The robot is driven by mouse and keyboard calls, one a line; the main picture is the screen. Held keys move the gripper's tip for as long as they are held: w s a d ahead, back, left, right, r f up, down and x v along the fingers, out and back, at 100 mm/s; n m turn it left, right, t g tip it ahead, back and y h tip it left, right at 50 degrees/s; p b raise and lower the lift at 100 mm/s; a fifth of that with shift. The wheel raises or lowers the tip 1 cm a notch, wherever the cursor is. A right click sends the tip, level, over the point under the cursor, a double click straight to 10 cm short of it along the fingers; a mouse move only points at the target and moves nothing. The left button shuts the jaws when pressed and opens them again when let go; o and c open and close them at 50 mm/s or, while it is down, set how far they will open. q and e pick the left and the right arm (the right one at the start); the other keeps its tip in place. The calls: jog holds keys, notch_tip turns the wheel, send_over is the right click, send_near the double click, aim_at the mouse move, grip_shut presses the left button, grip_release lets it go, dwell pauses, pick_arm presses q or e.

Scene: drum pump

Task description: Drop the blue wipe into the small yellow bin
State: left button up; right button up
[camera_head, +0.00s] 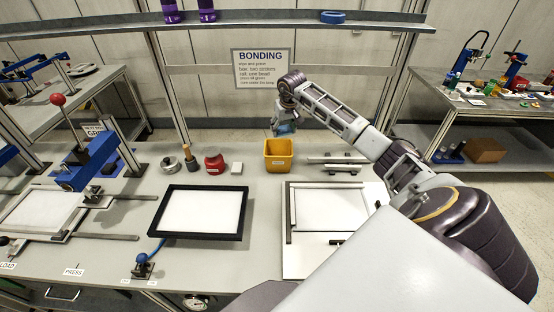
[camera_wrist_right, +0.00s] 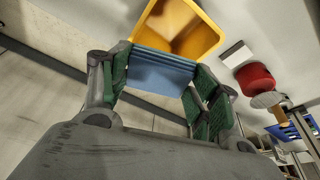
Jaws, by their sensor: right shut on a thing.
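The small yellow bin (camera_head: 278,155) stands on the grey bench near its back edge, and its open top is empty as far as I can see. The blue wipe (camera_head: 286,128) is held just above the bin's rim. In the right wrist view the blue wipe (camera_wrist_right: 163,70) lies between the green finger pads, with the yellow bin (camera_wrist_right: 185,28) just beyond it. My right gripper (camera_head: 280,122) is shut on the wipe; its fingers (camera_wrist_right: 158,88) grip both sides. My left gripper is in neither view.
A red container (camera_head: 214,163), a white block (camera_head: 237,167) and a metal ring (camera_head: 169,165) stand left of the bin. A black-framed tray (camera_head: 200,211) lies in front, and a white-plate fixture (camera_head: 290,262) at front right. A shelf (camera_head: 270,25) runs above.

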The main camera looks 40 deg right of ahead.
jog(key=shift+f+b, duration=0.65)
jog(key=shift+f, duration=0.9)
jog(key=o, duration=1.1)
jog(key=shift+c, duration=0.2)
jog(key=v, duration=1.2)
